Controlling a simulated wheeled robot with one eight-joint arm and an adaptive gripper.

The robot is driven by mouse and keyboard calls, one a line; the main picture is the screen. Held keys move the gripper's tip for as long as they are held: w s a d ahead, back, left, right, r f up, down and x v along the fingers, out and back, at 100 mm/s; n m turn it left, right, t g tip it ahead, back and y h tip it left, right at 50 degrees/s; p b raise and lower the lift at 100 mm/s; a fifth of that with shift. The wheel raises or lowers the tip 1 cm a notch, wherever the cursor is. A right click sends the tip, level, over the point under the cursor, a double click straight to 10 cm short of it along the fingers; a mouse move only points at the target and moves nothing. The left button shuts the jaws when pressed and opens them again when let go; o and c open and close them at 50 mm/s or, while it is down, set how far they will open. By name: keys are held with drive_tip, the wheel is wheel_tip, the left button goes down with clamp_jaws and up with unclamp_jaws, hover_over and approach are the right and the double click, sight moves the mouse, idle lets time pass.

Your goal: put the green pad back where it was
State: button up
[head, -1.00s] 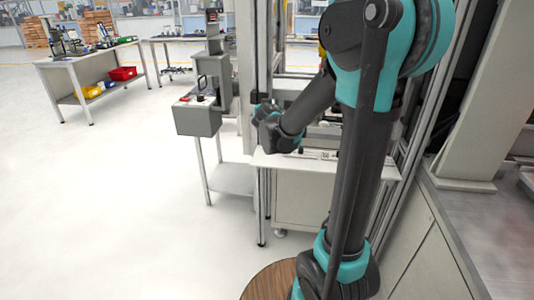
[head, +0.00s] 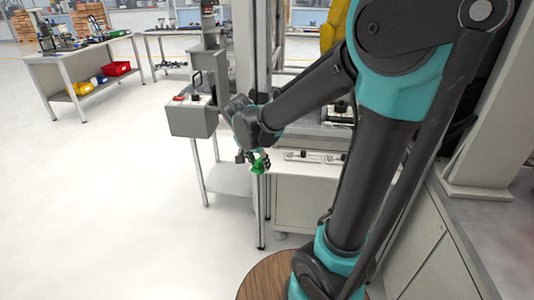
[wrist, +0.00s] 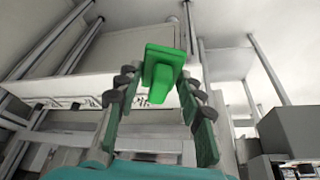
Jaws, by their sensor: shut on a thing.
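The green pad (wrist: 166,62) is a bright green piece with a flat plate and a narrower block, held at the fingertips of my gripper (wrist: 160,82) in the wrist view. In the head view the pad (head: 260,165) shows small and green at the end of my gripper (head: 257,157), in front of the white workbench's left front corner. My gripper is shut on the pad and holds it in the air. The head view does not show the finger contact clearly. No empty spot for the pad can be made out.
A white workbench (head: 300,205) with small fixtures (head: 303,156) on its edge is just right of my gripper. A grey control box (head: 192,118) on a stand is close on the left. A metal post (head: 263,215) stands below. Open floor lies left.

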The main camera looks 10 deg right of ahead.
hover_over(269, 156)
drive_tip(key=s+a, duration=0.1)
drive_tip(key=s, duration=0.1)
drive_tip(key=shift+w+f, duration=0.25)
drive_tip(key=shift+f, duration=0.25)
drive_tip(key=shift+w+f, duration=0.2)
drive_tip(key=shift+f, duration=0.3)
wheel_tip(269, 156, down, 4)
drive_tip(key=shift+f, duration=0.2)
drive_tip(key=shift+w+f, duration=0.1)
drive_tip(key=shift+f, duration=0.25)
drive_tip(key=o, duration=1.2)
